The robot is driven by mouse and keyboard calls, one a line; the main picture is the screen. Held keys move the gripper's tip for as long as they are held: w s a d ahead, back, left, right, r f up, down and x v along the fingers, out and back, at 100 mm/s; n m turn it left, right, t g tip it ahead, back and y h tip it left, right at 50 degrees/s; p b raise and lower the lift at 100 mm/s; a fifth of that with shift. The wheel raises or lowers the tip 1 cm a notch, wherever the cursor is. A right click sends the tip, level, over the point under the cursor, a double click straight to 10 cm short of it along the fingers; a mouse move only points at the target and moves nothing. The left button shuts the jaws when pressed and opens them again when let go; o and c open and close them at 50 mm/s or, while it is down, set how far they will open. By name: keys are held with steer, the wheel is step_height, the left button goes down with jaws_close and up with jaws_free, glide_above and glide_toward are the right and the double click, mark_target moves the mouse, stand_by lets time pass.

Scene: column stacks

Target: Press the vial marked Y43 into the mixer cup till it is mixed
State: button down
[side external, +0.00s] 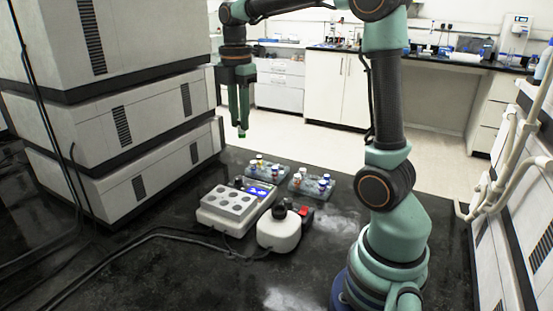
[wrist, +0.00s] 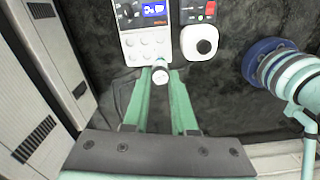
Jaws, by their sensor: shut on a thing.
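My gripper (side external: 242,131) hangs high above the bench at the left of the side view, fingers pointing down. In the wrist view my gripper (wrist: 160,77) is shut on a vial (wrist: 160,75) with a pale round top. No marking can be read on it, so I cannot tell if it is Y43. The mixer (side external: 279,231) is a white rounded body with a black cup (side external: 281,210) on top. In the wrist view the black cup (wrist: 203,46) is up and right of the held vial. The vial is well above the bench, apart from the mixer.
A white block with several round wells (side external: 235,202) and a blue display stands left of the mixer. Two racks (side external: 267,172) (side external: 312,187) with several capped vials sit behind. Stacked white instruments (side external: 125,120) tower at left; cables cross the bench.

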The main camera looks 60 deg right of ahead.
steer(key=shift+s, duration=0.1)
steer(key=shift+s+a+f, duration=0.45)
steer(key=shift+s+f, duration=1.4)
steer(key=shift+f, duration=0.25)
steer(key=shift+s+a+f, duration=0.5)
steer(key=shift+s+f, duration=1.4)
steer(key=shift+f, duration=0.2)
steer(key=shift+s+a+f, duration=0.45)
steer(key=shift+s+f, duration=1.4)
steer(key=shift+f, duration=1.25)
steer(key=shift+f, duration=1.25)
step_height(320, 180, up, 6)
